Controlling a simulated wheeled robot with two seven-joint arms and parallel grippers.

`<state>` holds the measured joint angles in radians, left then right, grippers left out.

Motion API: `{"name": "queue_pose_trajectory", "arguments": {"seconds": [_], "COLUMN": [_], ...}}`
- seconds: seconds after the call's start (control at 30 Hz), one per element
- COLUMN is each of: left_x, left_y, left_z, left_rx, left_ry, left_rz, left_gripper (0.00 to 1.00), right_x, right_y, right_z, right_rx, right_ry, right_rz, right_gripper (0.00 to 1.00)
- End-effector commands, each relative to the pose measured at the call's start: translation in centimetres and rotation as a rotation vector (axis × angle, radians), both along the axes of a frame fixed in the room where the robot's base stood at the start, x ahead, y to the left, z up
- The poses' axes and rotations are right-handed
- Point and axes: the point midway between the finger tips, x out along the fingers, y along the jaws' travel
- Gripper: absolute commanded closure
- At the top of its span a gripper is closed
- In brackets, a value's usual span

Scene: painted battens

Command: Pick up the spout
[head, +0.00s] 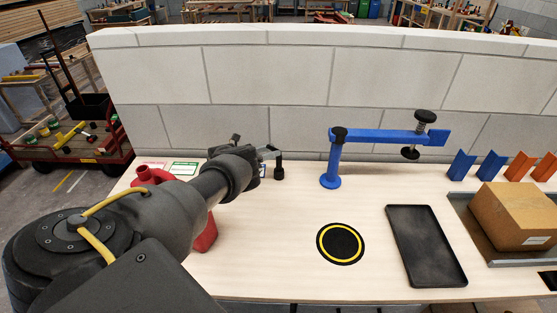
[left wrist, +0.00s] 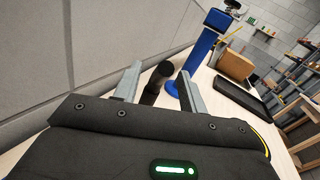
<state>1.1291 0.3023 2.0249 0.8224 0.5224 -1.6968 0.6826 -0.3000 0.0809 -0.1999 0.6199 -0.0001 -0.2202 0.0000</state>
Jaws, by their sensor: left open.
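The spout (head: 279,172) looks like a small dark upright piece standing on the pale bench near the wall. In the left wrist view the spout (left wrist: 153,88) is a black cylinder seen between the two grey fingers, with a gap to the right-hand finger. My left gripper (head: 270,153) is open and reaches in from the left, its fingers at the spout's upper part. In the left wrist view my left gripper (left wrist: 158,82) has its fingers spread on either side of the spout. Whether either finger touches it I cannot tell. My right gripper is not in view.
A red can (head: 206,238) stands partly hidden behind my left arm. A blue clamp stand (head: 331,170) is right of the spout. A black-and-yellow disc (head: 341,243), a black tray (head: 426,245) and a cardboard box (head: 515,215) lie further right. A block wall (head: 300,80) backs the bench.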

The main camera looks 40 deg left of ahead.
Motion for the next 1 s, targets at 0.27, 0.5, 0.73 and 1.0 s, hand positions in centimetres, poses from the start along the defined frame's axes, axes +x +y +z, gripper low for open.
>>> {"name": "queue_pose_trajectory", "arguments": {"seconds": [0.27, 0.5, 0.73, 1.0], "left_x": [1.8, 1.8, 1.8, 1.8], "left_y": [-0.8, -0.8, -0.8, -0.8], "left_z": [0.0, 0.0, -0.1, 0.0], "left_rx": [0.001, 0.001, 0.000, 0.000], "left_ry": [0.001, 0.001, 0.001, 0.001], "left_rz": [0.002, 0.002, 0.001, 0.001], "left_gripper": [0.58, 0.69, 0.99, 1.00], "right_x": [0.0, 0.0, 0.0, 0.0], "right_y": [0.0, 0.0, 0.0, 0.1], "right_z": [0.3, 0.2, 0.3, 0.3], "right_rx": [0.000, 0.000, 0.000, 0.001], "right_ry": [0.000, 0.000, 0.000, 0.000], "right_rz": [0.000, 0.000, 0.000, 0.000], "right_gripper": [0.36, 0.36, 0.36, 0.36]}}
